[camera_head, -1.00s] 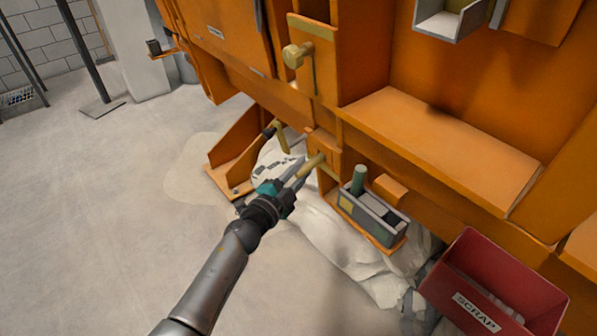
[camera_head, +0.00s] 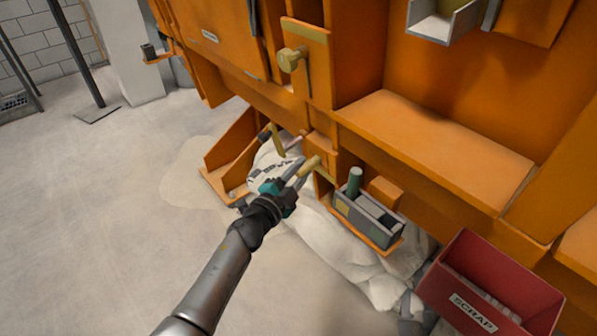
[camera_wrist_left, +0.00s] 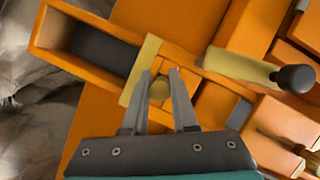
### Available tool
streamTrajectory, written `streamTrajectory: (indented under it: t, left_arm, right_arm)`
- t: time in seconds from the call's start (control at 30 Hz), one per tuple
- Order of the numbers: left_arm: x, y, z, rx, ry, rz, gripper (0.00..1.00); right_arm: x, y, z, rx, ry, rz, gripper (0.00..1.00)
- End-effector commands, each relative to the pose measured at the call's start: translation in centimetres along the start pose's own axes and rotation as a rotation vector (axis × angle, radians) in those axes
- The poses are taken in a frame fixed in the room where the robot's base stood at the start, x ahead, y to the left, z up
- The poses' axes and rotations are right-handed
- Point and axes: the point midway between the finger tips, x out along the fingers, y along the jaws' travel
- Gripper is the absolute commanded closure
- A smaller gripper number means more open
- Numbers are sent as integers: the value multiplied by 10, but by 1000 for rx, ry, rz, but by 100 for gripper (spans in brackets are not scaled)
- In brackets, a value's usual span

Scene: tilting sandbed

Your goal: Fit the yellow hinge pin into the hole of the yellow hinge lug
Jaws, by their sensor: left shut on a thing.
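My left gripper (camera_head: 301,172) is shut on the yellow hinge pin (camera_head: 311,165), whose end sticks out toward the orange machine. In the left wrist view the pin's round end (camera_wrist_left: 159,90) shows between the two fingertips (camera_wrist_left: 160,80). Behind it is a yellow plate (camera_wrist_left: 142,72) on the orange frame, which looks like the hinge lug. In the head view a thin yellowish strip (camera_head: 325,174) shows just right of the pin. The lug's hole is hidden, and I cannot tell whether the pin touches the lug. My right gripper is out of view.
A yellow lever (camera_head: 278,140) with a black knob stands left of the pin; its bar (camera_wrist_left: 240,68) is close in the wrist view. A grey caddy (camera_head: 368,216) with a green cylinder and a red scrap bin (camera_head: 445,283) are to the right. Open floor (camera_head: 110,220) lies left.

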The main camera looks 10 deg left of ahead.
Motion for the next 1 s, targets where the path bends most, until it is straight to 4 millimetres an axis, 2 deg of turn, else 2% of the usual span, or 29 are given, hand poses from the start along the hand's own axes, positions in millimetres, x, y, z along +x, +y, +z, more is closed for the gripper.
streamTrajectory:
  t: [0.9,0.93,1.0]
  left_arm:
    - [16,-2,-8,0,3,-3,100]
    - [16,-2,-8,-1,3,-3,73]
    - [16,-2,-8,0,3,-3,65]
  right_arm:
    - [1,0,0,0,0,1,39]
    - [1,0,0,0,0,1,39]
    - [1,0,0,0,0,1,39]
